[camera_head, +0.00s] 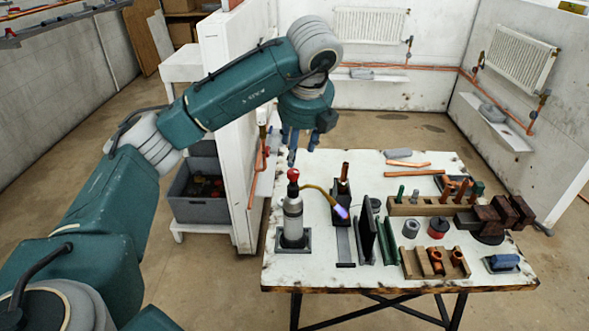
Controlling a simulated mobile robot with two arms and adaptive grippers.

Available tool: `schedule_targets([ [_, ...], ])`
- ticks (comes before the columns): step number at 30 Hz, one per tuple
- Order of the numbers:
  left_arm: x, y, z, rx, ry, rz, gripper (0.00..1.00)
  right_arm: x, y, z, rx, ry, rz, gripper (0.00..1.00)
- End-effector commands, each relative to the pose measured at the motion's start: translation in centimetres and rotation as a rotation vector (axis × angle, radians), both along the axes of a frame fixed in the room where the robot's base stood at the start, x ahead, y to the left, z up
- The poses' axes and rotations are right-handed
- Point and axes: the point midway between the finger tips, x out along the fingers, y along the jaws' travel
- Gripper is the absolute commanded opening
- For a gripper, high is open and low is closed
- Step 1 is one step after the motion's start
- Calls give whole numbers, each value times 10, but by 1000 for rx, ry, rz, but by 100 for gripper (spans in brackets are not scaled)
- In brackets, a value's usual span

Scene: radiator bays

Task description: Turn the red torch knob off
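The torch (292,216) is a grey canister standing upright in a dark square holder near the left end of the table. Its red knob (293,175) is on top. A curved brass tube runs right from it to a tip with a blue-violet flame glow (341,211). My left gripper (301,152) points down just above the knob and a little behind it in the picture. Its fingers are apart with nothing between them, and it appears not to touch the knob. My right gripper is not in view.
A white partition (228,130) stands left of the table. A grey crate (200,208) sits beside it.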

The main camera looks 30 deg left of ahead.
Motion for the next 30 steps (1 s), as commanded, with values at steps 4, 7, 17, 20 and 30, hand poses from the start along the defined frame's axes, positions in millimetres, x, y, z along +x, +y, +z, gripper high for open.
schedule_targets([
  [4,4,3,-19,-3,7,-2,44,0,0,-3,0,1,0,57],
  [7,7,9,-31,-2,10,-1,44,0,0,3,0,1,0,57],
  [17,23,24,-84,-3,7,-4,44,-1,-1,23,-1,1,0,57],
  [20,26,26,-92,-3,5,-4,44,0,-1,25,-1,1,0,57],
  [30,27,27,-98,-3,2,-7,44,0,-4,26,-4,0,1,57],
])
